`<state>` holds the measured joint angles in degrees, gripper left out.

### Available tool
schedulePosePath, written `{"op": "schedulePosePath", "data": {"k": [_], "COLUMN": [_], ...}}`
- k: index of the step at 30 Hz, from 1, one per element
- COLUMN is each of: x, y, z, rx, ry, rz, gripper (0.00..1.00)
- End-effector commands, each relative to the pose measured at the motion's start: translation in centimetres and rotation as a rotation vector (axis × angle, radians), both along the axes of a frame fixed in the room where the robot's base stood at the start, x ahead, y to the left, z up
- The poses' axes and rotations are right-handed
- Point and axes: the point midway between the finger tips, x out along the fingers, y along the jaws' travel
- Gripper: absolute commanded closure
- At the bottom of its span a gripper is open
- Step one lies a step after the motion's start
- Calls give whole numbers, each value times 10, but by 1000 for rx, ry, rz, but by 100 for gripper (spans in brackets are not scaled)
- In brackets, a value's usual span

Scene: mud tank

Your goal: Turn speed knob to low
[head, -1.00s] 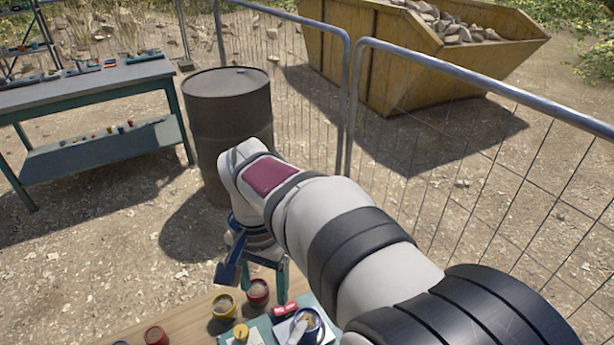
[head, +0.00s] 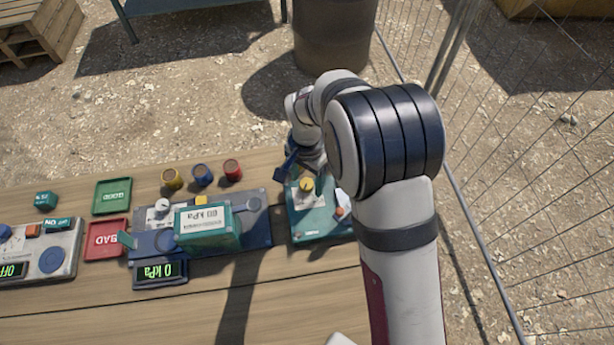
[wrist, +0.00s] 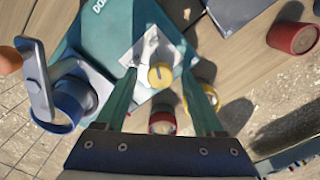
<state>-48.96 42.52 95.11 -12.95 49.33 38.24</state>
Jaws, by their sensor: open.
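The yellow knob (head: 307,185) sits on a white plate on the teal device (head: 318,226), at the right of the wooden table. In the wrist view the knob (wrist: 161,76) shows a dark line on its top; any speed labels are too small to read. My gripper (wrist: 158,80) is open, with a teal finger on each side of the knob in that view. The fingers look above the device; I cannot tell whether they touch the knob. In the head view the wrist and arm hide much of the fingers.
A blue cup (wrist: 72,98) with a grey lever stands close left of the fingers in the wrist view. Left on the table are a blue device with a teal box (head: 208,227), a red tray (head: 106,240) and a green tray (head: 112,196). Several small pots stand behind.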

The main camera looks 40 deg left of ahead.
Motion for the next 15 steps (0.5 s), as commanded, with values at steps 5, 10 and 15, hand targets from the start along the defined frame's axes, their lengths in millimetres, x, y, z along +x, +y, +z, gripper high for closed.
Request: {"op": "schedulePosePath", "data": {"k": [5, 10, 15], "x": [0, 0, 0], "y": [0, 0, 0], "z": [0, 0, 0], "rx": [0, 0, 0], "ry": [0, 0, 0], "rz": [0, 0, 0], "gripper": [30, 57, 87]}}
